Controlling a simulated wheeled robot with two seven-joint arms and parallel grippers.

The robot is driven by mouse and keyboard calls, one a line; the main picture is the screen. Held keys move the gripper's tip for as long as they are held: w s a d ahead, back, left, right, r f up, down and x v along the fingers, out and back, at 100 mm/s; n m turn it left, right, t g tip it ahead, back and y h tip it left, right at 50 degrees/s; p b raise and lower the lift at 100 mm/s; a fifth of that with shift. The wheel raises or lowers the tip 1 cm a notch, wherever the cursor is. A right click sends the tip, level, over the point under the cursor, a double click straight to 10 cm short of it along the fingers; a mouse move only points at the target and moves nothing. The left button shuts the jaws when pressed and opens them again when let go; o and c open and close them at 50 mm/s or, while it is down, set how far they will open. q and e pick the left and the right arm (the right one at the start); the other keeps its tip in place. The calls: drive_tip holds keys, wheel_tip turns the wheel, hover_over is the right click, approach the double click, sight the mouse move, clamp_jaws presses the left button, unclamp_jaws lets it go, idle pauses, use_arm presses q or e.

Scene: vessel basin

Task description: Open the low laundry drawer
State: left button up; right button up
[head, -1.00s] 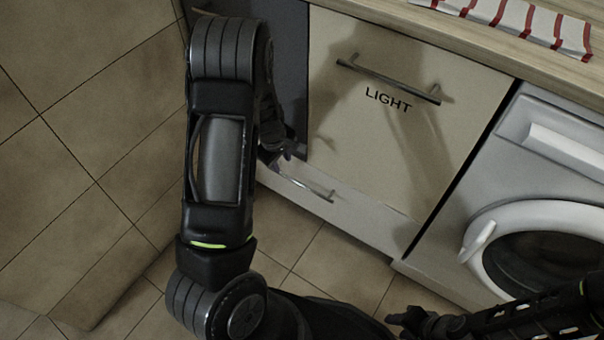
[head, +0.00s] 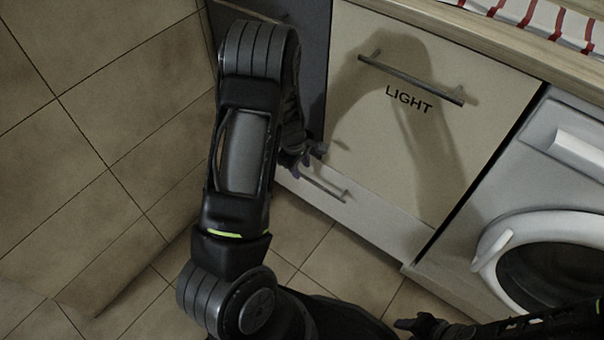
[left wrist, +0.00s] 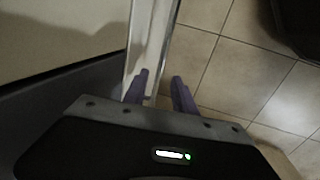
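The low drawer (head: 372,222) is a pale strip under the cabinet door marked LIGHT, with a slim metal bar handle (head: 326,189) near its left end. Its front looks flush with the cabinet. My left gripper (head: 311,158) is just above the handle's left end and hides part of the drawer there. In the left wrist view, its two purple fingers (left wrist: 160,86) stand apart, with the pale drawer edge (left wrist: 152,45) running between them. I cannot tell whether they touch the handle. My right gripper (head: 410,325) is low in the head view, its fingers too small to judge.
The LIGHT door (head: 400,150) has its own handle (head: 410,78) above. A dark panel (head: 308,50) is at left, a washing machine (head: 540,190) at right. A striped towel (head: 540,18) lies on the worktop. Tiled floor (head: 300,235) before the drawer is clear.

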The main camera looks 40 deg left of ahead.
sight(303, 175)
use_arm(q)
drive_tip(key=f, duration=0.1)
drive_tip(key=f+b, duration=0.1)
drive_tip(key=f, duration=0.1)
drive_tip(key=shift+w+f, duration=0.2)
drive_tip(key=shift+w, duration=0.15)
drive_tip(key=shift+c, duration=0.3)
clamp_jaws()
idle(0.8)
